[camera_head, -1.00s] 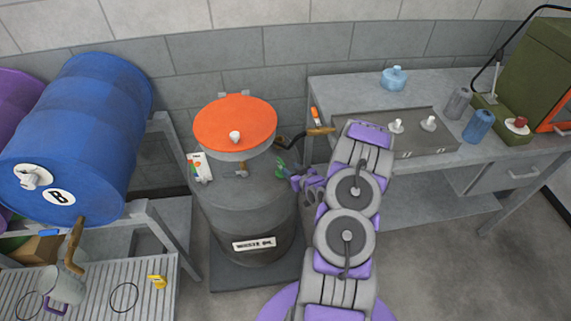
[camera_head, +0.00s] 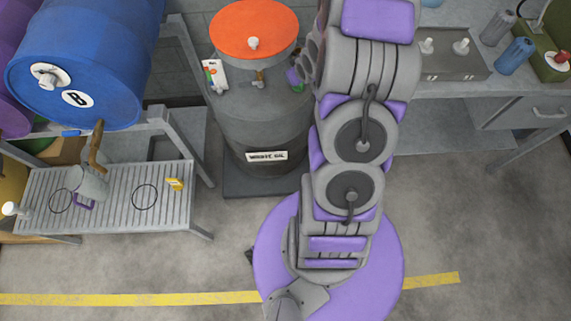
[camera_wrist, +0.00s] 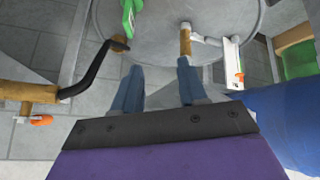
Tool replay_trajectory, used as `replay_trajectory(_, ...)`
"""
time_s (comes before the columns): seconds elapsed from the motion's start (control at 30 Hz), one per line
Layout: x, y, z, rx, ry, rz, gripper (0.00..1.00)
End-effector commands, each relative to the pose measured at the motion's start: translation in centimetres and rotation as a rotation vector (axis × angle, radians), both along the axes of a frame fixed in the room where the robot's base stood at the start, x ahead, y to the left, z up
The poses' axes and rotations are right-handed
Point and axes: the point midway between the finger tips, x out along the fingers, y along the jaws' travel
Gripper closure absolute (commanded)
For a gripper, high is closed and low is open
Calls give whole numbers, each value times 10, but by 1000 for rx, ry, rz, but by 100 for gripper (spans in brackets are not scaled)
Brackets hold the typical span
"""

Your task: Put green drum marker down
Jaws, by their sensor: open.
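The green marker (camera_wrist: 130,18) shows at the top edge of the wrist view, over the grey drum top near its rim and a dark crank's end. It lies beyond my fingertips, apart from them; part is cut off by the frame. My gripper (camera_wrist: 158,68) is open, its two blue-grey fingers spread with nothing between them. In the head view my arm hides most of the gripper and the marker beside the drum's right edge. The grey waste oil drum (camera_head: 262,125) stands upright with an orange round top (camera_head: 254,27) above it.
The wooden-handled crank (camera_wrist: 85,82) sticks out at left. A blue drum (camera_head: 85,65) lies on a rack at left. A workbench (camera_head: 440,108) stands at right. The front floor is clear.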

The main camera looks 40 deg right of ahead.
Motion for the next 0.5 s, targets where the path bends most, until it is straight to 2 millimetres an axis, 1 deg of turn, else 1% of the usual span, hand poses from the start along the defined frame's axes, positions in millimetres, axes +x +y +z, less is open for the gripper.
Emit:
replay_trajectory(0.03, -2, 12, 17, -9, 34, 2, 58)
replay_trajectory(0.17, -21, 40, 49, -16, 136, -13, 58)
replay_trajectory(0.27, -42, 64, 73, -15, 215, -26, 58)
replay_trajectory(0.37, -65, 91, 96, -8, 285, -42, 58)
replay_trajectory(0.47, -92, 118, 119, 5, 355, -53, 58)
replay_trajectory(0.5, -105, 129, 127, 12, 385, -58, 58)
